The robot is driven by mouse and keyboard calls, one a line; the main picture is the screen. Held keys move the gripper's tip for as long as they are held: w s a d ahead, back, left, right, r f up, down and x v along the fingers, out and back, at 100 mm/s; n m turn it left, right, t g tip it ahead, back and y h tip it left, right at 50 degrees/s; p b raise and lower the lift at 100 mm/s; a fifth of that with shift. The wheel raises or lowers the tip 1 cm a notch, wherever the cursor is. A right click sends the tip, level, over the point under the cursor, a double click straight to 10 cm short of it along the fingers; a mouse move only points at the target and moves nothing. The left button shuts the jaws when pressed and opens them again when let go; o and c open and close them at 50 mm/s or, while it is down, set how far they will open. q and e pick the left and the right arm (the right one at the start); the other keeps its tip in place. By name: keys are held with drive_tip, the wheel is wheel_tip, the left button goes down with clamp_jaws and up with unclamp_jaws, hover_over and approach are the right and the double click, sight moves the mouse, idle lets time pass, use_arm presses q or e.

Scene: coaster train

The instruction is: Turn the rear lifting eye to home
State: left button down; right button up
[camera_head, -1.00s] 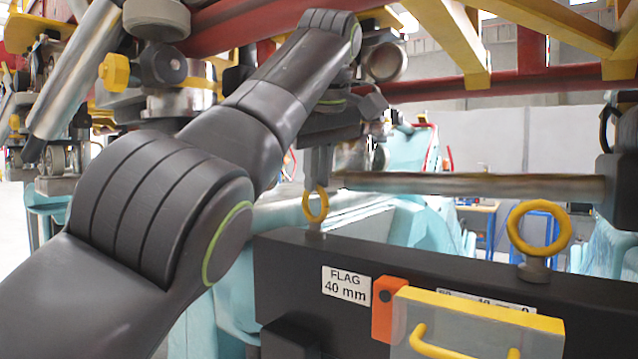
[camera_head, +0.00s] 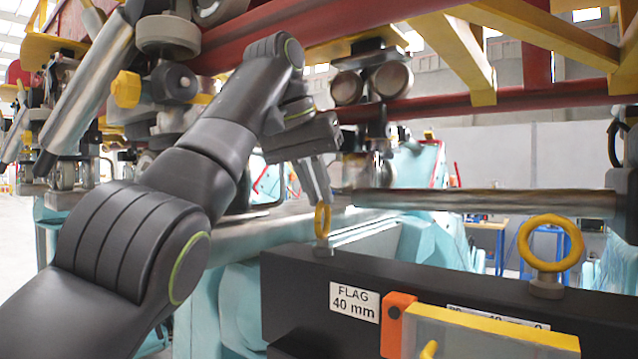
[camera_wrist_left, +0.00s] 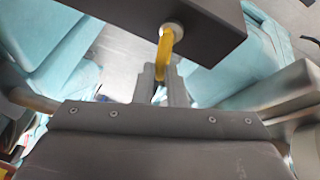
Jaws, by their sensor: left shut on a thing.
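The gripped lifting eye (camera_head: 323,222) is a yellow ring on a short grey base, at the far left end of the black beam's top. It stands nearly edge-on in the head view, and in the wrist view it is a narrow yellow strip (camera_wrist_left: 165,45). My left gripper (camera_head: 325,199) comes down from the upper left, tilted, and is shut on the ring's upper part. The fingers (camera_wrist_left: 160,82) hide part of the ring in the wrist view. A second yellow lifting eye (camera_head: 551,243) stands at the right with its ring open to view. My right gripper is not in view.
The black beam (camera_head: 440,280) carries a white "FLAG 40 mm" label (camera_head: 354,301) and an orange block (camera_head: 396,320). A metal bar (camera_head: 490,201) runs horizontally behind the eyes. Red and yellow framework (camera_head: 450,105) hangs above, with rollers (camera_head: 368,86) under it.

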use_arm(q)
drive_tip(key=m+p, duration=0.1)
drive_tip(key=m+g+p, duration=0.1)
drive_tip(key=m, duration=0.1)
drive_tip(key=m+h, duration=0.1)
drive_tip(key=shift+w+a+r+m+g+p, duration=0.2)
drive_tip(key=shift+w+r+m+g+p, duration=0.1)
drive_tip(key=shift+p, duration=0.1)
drive_tip(key=m+g+p, duration=0.1)
drive_tip(key=m+p, duration=0.1)
drive_tip(key=m+g+p, duration=0.1)
drive_tip(key=m+p, duration=0.1)
drive_tip(key=p, duration=0.1)
drive_tip(key=m+p, duration=0.2)
drive_tip(key=shift+w+m+g+h+p, duration=0.3)
drive_tip(key=shift+w+g, duration=0.05)
drive_tip(key=shift+g, duration=0.05)
drive_tip(key=shift+w+f+m+g+p, duration=0.1)
drive_tip(key=shift+f+m+g+p, duration=0.15)
drive_tip(key=shift+m+p, duration=0.6)
drive_tip(key=c, duration=1.5)
unclamp_jaws()
drive_tip(key=shift+w+d, duration=0.1)
